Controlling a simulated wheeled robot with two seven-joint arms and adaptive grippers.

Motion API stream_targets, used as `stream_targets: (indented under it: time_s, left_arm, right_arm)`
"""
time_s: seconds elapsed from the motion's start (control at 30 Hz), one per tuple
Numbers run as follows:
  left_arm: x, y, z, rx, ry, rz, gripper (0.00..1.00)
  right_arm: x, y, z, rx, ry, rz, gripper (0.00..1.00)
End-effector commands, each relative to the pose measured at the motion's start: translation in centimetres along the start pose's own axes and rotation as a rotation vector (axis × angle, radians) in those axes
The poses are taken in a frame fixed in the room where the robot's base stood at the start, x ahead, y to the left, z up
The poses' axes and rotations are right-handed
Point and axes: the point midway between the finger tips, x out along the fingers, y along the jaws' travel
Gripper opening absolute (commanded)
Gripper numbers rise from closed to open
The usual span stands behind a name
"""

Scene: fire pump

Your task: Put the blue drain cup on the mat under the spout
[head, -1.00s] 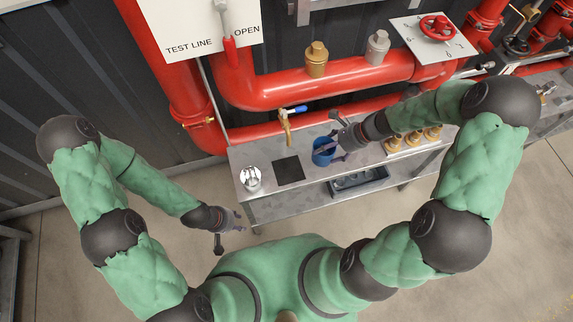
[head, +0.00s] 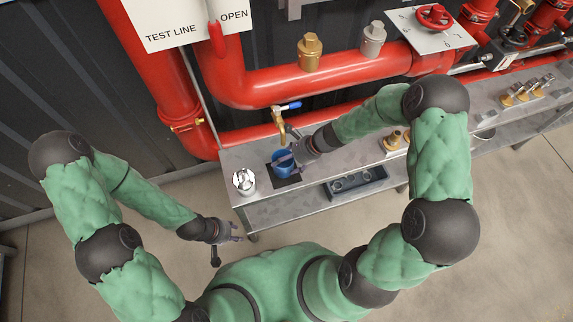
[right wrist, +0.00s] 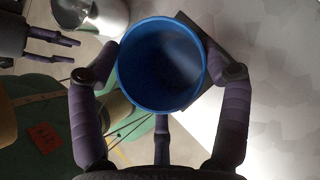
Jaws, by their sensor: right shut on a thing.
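The blue drain cup (head: 282,163) is upright over the black mat (head: 291,182), below the brass spout (head: 280,131). In the right wrist view the cup (right wrist: 160,70) is seen from above with its opening facing the camera, and the dark mat (right wrist: 216,62) shows past its right side. I cannot tell whether the cup touches the mat. My right gripper (head: 291,158) is shut on the cup, with purple fingers on both sides of it. My left gripper (head: 236,238) is open and empty in front of the bench's left end; its parted fingers (right wrist: 52,48) also show in the right wrist view.
A shiny metal container (head: 244,181) stands left of the mat on the steel bench (head: 234,160). Brass fittings (head: 394,141) stand to the right. A dark tray (head: 357,185) lies on the lower shelf. Red pipes (head: 270,95) run behind the bench.

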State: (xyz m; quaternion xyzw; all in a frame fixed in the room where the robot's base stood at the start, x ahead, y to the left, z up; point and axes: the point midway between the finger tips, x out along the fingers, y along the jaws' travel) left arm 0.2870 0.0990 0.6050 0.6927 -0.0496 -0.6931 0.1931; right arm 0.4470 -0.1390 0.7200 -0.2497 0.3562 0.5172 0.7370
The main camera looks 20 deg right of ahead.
Motion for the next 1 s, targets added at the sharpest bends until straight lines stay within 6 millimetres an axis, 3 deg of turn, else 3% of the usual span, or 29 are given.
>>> stream_targets:
  time_s: [0.1,0.5,0.53,0.6,1.0]
  left_arm:
    - [1.28,-0.46,-0.02,0.0,-0.001,0.0,0.4]
    - [1.47,-0.52,-0.04,0.0,0.0,0.0,0.4]
    - [1.37,-0.49,-0.04,0.0,0.0,0.0,0.4]
    - [1.34,-0.48,-0.04,0.0,0.0,0.0,0.4]
    - [1.2,-0.43,-0.03,0.0,0.0,0.0,0.4]
  right_arm:
    - [1.51,0.02,-1.27,0.003,0.0,0.0,0.38]
    - [1.73,-0.02,-1.46,0.002,0.0,-0.001,0.38]
    - [1.66,0.0,-1.41,0.002,0.0,0.0,0.86]
    - [1.62,0.0,-1.38,0.002,0.0,0.0,1.0]
    - [1.5,0.0,-1.28,0.002,0.0,0.0,1.0]
